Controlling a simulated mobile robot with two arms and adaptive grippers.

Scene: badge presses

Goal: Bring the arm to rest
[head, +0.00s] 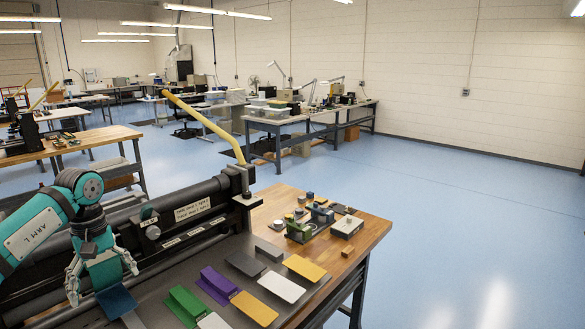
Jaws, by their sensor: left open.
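My left arm (38,228), teal and dark grey and marked "ARM L", comes in from the left edge. My left gripper (104,281) points down over the left end of the near bench. My right arm and gripper are not in view.
A long black press (190,214) with a yellow lever (205,122) stands behind the gripper. Several coloured plates, including a green one (188,306), lie on the bench. Small fixtures (300,230) stand at its right end. Blue floor (450,220) lies open to the right.

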